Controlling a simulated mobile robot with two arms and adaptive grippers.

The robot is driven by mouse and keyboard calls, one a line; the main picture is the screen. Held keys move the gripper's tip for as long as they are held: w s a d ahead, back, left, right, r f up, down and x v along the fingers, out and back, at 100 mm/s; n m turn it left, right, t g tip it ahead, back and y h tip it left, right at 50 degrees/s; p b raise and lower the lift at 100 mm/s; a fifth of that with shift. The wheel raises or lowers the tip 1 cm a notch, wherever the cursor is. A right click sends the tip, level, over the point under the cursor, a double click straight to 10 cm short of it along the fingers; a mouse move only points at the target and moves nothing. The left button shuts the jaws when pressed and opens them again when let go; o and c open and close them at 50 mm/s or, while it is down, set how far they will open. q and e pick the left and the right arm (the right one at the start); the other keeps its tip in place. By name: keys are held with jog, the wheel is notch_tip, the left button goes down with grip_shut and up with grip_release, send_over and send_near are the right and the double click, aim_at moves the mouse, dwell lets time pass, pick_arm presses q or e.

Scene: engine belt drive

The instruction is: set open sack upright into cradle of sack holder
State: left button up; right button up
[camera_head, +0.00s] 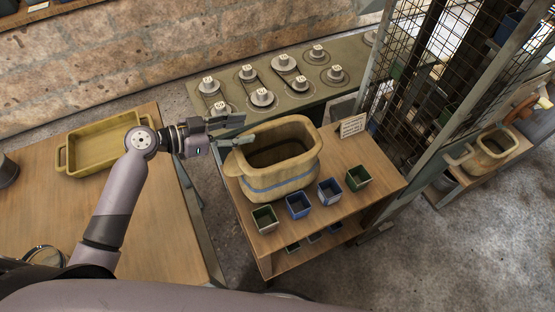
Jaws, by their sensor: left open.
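A tan open sack (283,184) with a blue stripe stands upright on a wooden stand (375,185) in the middle of the head view. Its wide mouth faces up, and a flap sticks out at its left rim. My left gripper (239,130) is open at the sack's upper left, its fingers pointing right. The lower finger is close to the left rim; I cannot tell if it touches. A second tan sack-like container (491,151) is on a bench at the far right. I cannot clearly make out a sack holder's cradle. My right gripper is not in view.
Several small square pots, including a blue one (298,206), line the stand's front edge. A small sign (352,126) stands behind. A yellow tray (102,147) sits on the left table (150,235). A pulley bench (340,97) and mesh cage (415,85) stand beyond.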

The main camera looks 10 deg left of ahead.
aim_at(254, 127)
pick_arm(q)
jog(key=p+x, duration=0.2)
jog(key=x, duration=0.2)
jog(key=shift+w+d+f, duration=0.1)
jog(key=shift+w+f, duration=0.1)
jog(key=shift+w, duration=0.05)
jog(key=shift+w+d+f, duration=0.1)
jog(key=shift+d+f, duration=0.05)
jog(key=shift+d, duration=0.05)
jog(key=shift+c, duration=0.2)
grip_shut()
